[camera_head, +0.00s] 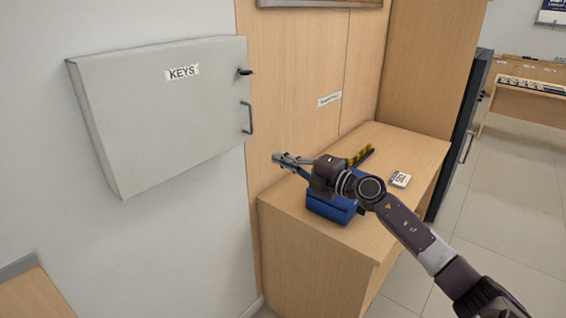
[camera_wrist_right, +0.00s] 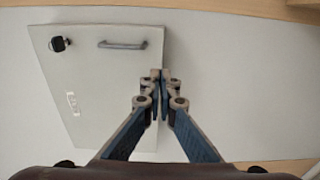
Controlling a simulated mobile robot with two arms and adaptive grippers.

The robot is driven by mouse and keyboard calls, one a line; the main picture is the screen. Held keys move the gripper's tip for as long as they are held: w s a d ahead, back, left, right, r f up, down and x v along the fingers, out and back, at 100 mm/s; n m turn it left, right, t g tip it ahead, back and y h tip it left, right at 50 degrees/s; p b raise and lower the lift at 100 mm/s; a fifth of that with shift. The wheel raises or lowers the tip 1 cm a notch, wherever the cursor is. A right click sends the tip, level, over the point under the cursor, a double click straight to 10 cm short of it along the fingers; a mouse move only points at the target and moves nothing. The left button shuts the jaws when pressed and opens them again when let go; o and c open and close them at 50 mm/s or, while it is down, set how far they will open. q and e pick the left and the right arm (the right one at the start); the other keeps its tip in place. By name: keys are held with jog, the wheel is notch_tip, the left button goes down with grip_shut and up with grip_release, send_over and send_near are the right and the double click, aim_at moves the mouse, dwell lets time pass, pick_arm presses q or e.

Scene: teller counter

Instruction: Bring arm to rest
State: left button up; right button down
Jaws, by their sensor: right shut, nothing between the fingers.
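My right gripper (camera_head: 281,159) is in front of the wooden counter in the head view, with its fingers pointing left toward the key cabinet. It is shut and empty. In the right wrist view its fingertips (camera_wrist_right: 160,76) meet in front of the cabinet's edge. My right arm reaches in from the lower right. The grey key cabinet (camera_head: 165,115) hangs on the white wall, its door closed, with a KEYS label, a black key or lock and a handle. The cabinet also shows in the wrist view (camera_wrist_right: 100,75). My left gripper does not show.
The wooden counter (camera_head: 400,150) holds a blue box (camera_head: 330,208) below my gripper, a black and yellow item (camera_head: 360,155) and a small white card or block (camera_head: 400,180). A dark cabinet (camera_head: 462,135) stands behind at right. Tiled floor is clear at the right.

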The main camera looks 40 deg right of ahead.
jog(key=shift+s, duration=0.15)
jog(key=shift+d+f, duration=0.1)
jog(key=shift+f, duration=0.05)
